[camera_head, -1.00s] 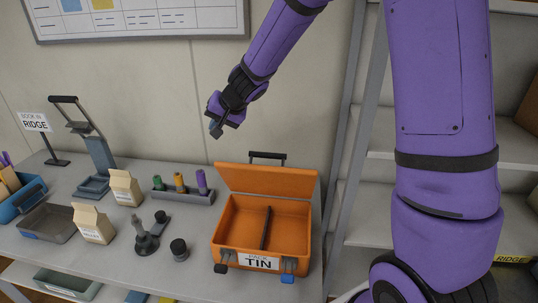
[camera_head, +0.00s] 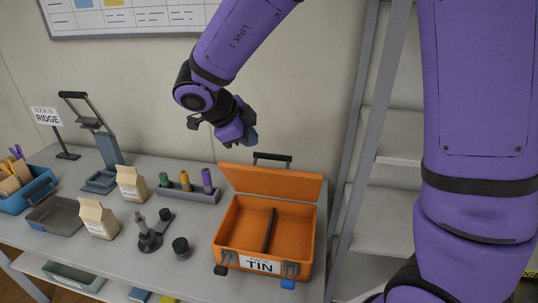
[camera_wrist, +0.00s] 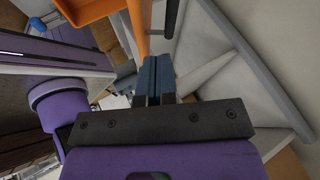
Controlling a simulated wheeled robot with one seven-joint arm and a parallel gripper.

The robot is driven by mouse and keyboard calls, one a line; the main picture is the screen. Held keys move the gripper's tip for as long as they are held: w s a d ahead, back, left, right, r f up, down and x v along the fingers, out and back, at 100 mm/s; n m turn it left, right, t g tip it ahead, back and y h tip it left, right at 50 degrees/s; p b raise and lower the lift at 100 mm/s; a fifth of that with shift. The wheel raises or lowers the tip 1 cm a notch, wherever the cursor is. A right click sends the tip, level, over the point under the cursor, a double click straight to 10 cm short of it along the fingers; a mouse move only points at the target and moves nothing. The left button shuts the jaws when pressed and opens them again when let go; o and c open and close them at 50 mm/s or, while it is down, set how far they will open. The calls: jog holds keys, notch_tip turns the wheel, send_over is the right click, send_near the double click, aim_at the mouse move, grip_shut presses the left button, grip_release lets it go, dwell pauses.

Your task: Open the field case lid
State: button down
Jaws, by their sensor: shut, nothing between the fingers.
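The orange field case (camera_head: 226,237) stands on the bench with its lid (camera_head: 270,183) raised and tilted back, so the inside is open to view. A dark divider (camera_head: 269,230) runs through the empty interior, and a label reading TIN (camera_head: 259,264) is on the front.
Left of the case are a dark round knob (camera_head: 181,247), a small grey stand (camera_head: 148,238), paper bags (camera_head: 97,219) and a rack of coloured vials (camera_head: 190,195). A metal shelf (camera_head: 385,235) stands to the right. The space above the case is clear.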

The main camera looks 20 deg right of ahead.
aim_at(269, 157)
jog(key=x, duration=1)
jog(key=w+d+r, duration=0.1)
jog(key=w+d, duration=0.3)
jog(key=w, duration=0.1)
jog(key=shift+w+r, duration=0.2)
jog(key=shift+w, duration=0.15)
